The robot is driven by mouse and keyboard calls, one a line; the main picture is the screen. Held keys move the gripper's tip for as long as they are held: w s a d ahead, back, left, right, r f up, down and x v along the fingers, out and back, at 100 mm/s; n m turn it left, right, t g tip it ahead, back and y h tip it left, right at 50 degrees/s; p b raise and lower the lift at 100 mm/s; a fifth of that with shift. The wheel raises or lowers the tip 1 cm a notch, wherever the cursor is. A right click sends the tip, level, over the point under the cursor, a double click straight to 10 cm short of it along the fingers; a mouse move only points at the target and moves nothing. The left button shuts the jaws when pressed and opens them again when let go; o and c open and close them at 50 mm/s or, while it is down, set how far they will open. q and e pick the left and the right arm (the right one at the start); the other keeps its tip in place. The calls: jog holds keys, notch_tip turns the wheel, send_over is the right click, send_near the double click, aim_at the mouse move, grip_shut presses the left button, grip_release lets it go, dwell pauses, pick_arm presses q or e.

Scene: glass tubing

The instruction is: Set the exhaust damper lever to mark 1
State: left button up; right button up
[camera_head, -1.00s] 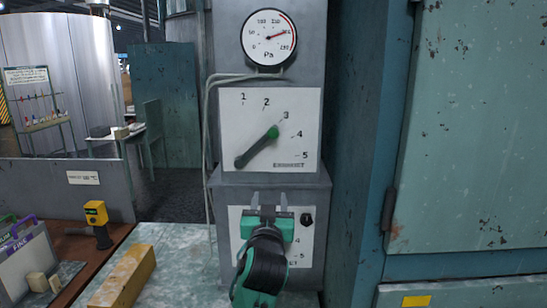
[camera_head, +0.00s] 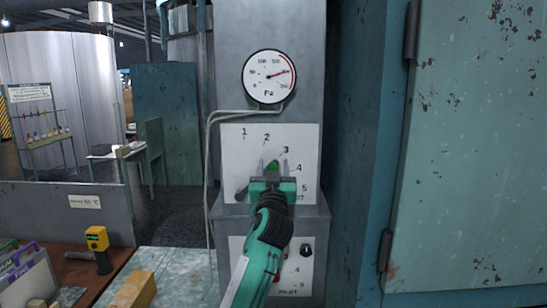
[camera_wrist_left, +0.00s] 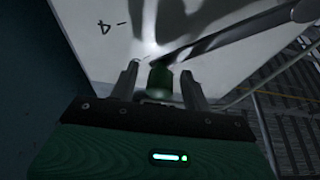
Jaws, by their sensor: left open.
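The exhaust damper lever is a dark bar with a green knob (camera_head: 272,167) on the upper white plate (camera_head: 231,141), marked 1 to 5. Its pivot (camera_head: 241,193) is at the plate's lower left, and the bar points up right to about mark 3. My left gripper (camera_head: 274,166) is open in front of the plate, its fingers either side of the knob. In the left wrist view the knob (camera_wrist_left: 160,80) sits between the two open fingertips (camera_wrist_left: 158,84), and the bar (camera_wrist_left: 235,33) runs off to the upper right. My right gripper is not in view.
A round Pa gauge (camera_head: 269,77) sits above the plate. A lower plate (camera_head: 237,252) with a black knob (camera_head: 306,250) is partly hidden by my arm. A thin pipe (camera_head: 209,165) runs down the left side. A teal cabinet (camera_head: 480,150) stands at right.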

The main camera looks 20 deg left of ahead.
pick_arm(q)
jog(key=shift+x, duration=0.75)
jog(key=shift+w, duration=0.15)
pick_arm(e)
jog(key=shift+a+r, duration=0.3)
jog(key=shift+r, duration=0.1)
